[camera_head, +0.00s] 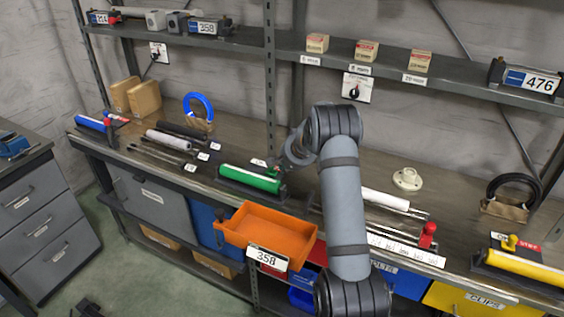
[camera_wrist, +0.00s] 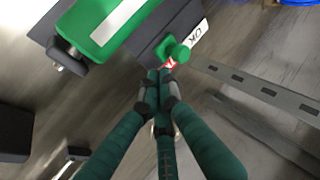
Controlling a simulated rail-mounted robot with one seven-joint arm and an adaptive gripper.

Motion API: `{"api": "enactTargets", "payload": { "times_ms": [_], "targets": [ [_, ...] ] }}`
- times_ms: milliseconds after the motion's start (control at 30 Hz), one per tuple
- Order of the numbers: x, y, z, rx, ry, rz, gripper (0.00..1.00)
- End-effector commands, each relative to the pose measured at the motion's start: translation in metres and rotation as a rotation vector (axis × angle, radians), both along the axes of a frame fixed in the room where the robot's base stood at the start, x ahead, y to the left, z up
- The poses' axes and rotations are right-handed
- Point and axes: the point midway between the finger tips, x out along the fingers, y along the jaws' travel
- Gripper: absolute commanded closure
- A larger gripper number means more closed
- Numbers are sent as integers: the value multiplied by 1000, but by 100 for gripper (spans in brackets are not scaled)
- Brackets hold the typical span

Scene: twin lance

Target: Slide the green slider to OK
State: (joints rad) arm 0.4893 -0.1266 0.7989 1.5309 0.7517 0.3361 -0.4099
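The green slider unit (camera_head: 249,179) lies on the workbench, a green cylinder on a dark base. In the wrist view its green body (camera_wrist: 105,25) is at upper left. A round green knob (camera_wrist: 173,50) stands at the end of the dark base, right beside the white OK label (camera_wrist: 196,36). A small red mark lies next to the knob. My gripper (camera_wrist: 158,76) has its dark fingertips drawn together just below the knob, with nothing visible between them. Whether they touch the knob I cannot tell. In the head view my arm partly hides the area right of the unit.
An orange tray (camera_head: 268,228) labelled 358 sits at the bench front. A white cylinder unit (camera_head: 384,198) with a red knob lies to the right, and a yellow unit (camera_head: 525,268) at far right. A blue ring (camera_head: 198,105) stands behind at left. A shelf runs above.

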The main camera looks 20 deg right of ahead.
Motion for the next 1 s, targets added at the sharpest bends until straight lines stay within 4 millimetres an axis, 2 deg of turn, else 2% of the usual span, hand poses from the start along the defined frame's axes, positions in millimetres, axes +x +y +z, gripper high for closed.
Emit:
{"api": "enactTargets", "payload": {
  "times_ms": [533,800,1000],
  "targets": [
    [10,8,1,1,1,0,100],
    [47,39,5,0,2,3,100],
    [58,46,0,1,0,-2,100]
  ]
}}
